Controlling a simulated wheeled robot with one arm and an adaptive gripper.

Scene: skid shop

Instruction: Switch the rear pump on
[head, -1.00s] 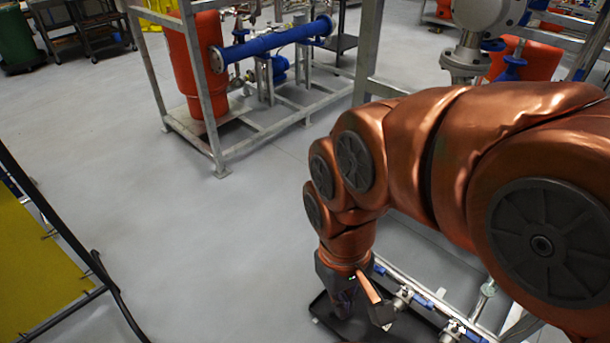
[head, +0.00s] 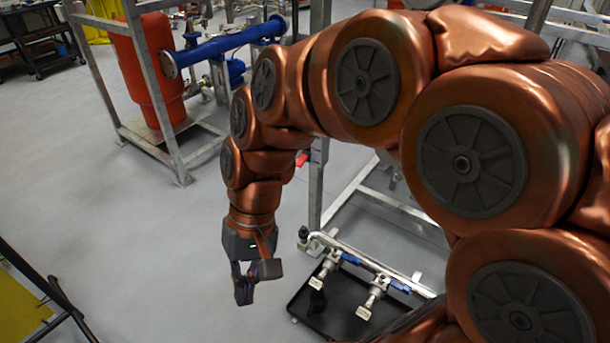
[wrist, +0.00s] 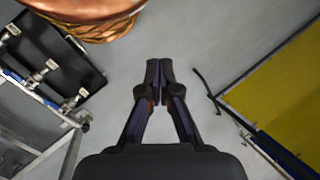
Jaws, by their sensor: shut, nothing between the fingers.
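My gripper (head: 243,296) points down over open grey floor, left of the valve manifold in the head view. Its fingers are shut and empty. In the wrist view the shut fingertips (wrist: 159,66) meet over bare floor. A blue pump-like unit (head: 234,70) sits on the skid at the back left, well away from my gripper. I cannot tell whether it is the rear pump. A small red part (head: 302,159) shows by a metal post behind my arm, mostly hidden. I can make out no pump switch for certain.
A pipe manifold with blue-marked valves (head: 372,290) runs over a black tray (head: 342,302), close right of my gripper. A yellow panel (wrist: 285,95) in a black frame stands on the other side. A red tank (head: 150,75) stands on the back skid. Floor between is clear.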

